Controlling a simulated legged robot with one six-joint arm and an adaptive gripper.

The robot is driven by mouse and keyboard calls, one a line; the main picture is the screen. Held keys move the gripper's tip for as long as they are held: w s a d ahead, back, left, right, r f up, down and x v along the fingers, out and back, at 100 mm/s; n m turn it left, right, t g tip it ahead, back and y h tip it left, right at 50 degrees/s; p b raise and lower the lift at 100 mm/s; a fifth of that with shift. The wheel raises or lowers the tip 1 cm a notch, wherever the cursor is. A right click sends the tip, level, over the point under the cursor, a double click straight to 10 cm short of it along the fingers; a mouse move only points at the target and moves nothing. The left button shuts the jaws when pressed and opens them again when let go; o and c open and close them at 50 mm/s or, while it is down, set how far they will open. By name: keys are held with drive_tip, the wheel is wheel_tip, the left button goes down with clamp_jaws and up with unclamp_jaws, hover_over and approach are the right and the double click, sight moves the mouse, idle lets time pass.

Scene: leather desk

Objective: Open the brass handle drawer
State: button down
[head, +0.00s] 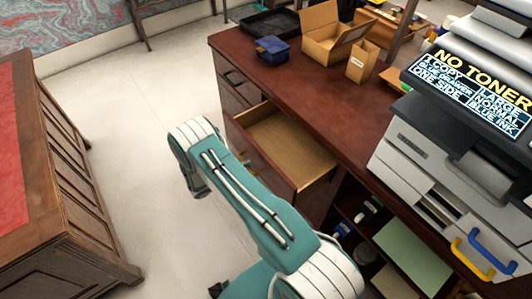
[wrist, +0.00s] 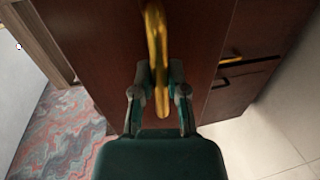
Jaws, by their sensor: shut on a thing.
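The brass handle (wrist: 155,28) runs down the dark reddish-brown drawer front in the wrist view. My gripper (wrist: 160,75) is shut on it, with one finger on each side of the bar. In the head view the drawer (head: 285,140) stands pulled out of the desk, and its pale wooden inside looks empty. My fingers are hidden in the head view.
The desk (head: 335,95) carries a blue box (head: 272,49), an open cardboard box (head: 328,38) and a grey printer (head: 445,150). Open shelves (head: 400,250) lie below right. A wooden cabinet (head: 75,190) stands left, with clear pale floor (head: 130,110) between.

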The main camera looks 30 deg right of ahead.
drive_tip(key=f+v, duration=0.2)
drive_tip(key=v, duration=0.8)
drive_tip(key=shift+s+a+f, duration=0.15)
drive_tip(key=shift+a+f, duration=0.1)
drive_tip(key=shift+a, duration=0.35)
drive_tip(key=c, duration=0.6)
unclamp_jaws()
drive_tip(key=shift+c, duration=0.2)
drive_tip(key=shift+r, duration=0.1)
drive_tip(key=w+v, duration=0.1)
drive_tip(key=v, duration=1.1)
drive_tip(key=shift+s, duration=0.3)
